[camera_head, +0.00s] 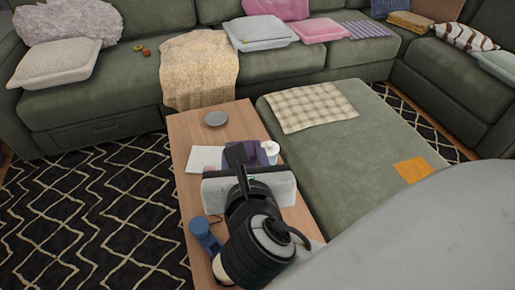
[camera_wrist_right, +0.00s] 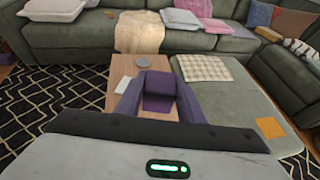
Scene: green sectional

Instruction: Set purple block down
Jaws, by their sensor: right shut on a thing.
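A purple block (camera_wrist_right: 158,92) sits between the two fingers of my right gripper (camera_wrist_right: 157,100) in the right wrist view. The gripper is shut on it. In the head view my right gripper (camera_head: 254,154) is over the wooden coffee table (camera_head: 184,130), and the purple block (camera_head: 262,156) shows partly behind a dark finger. I cannot tell whether the block touches the tabletop. My left gripper is not in view.
A grey round dish (camera_head: 215,118) and a white flat item (camera_head: 204,158) lie on the table. A small white item (camera_head: 271,148) shows beside the block. A blue object (camera_head: 205,234) is near the front. A green ottoman (camera_head: 350,150) adjoins the table's right side.

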